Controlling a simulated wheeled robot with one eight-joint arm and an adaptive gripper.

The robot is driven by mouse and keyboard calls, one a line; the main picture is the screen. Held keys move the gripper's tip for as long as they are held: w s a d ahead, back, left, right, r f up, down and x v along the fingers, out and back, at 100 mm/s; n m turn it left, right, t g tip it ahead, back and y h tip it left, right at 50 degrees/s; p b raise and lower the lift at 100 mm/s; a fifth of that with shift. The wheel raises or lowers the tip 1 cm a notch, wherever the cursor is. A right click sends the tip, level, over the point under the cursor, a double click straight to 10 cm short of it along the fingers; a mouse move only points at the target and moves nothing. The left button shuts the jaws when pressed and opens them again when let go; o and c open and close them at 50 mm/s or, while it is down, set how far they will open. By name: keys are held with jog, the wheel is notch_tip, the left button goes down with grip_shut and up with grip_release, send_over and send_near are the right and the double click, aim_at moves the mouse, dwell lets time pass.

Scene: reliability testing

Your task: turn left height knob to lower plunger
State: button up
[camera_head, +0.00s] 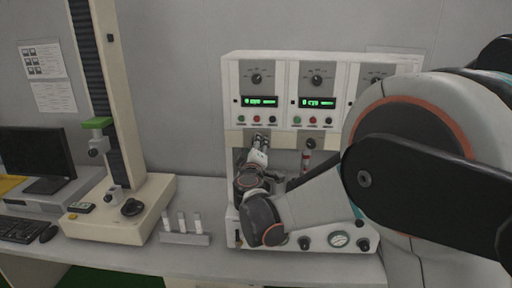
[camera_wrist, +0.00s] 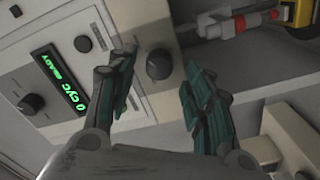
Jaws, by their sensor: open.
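In the wrist view, the dark round height knob (camera_wrist: 158,64) sits on a beige strip of the panel. My gripper (camera_wrist: 160,78) is open, with one finger on each side of the knob and visible gaps between them. In the head view, my gripper (camera_head: 261,142) is at the left station, below its green display (camera_head: 259,101), and hides the knob there. A red and white plunger-like part (camera_wrist: 235,25) lies at the upper right of the wrist view. I cannot tell which station it belongs to.
The right station's knob (camera_head: 310,144) is close to the right of my gripper. A rack of white tubes (camera_head: 185,238) and a tall test stand (camera_head: 119,205) are at left. My arm covers the right side.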

jog(key=s, duration=1)
jog(key=shift+a, duration=0.15)
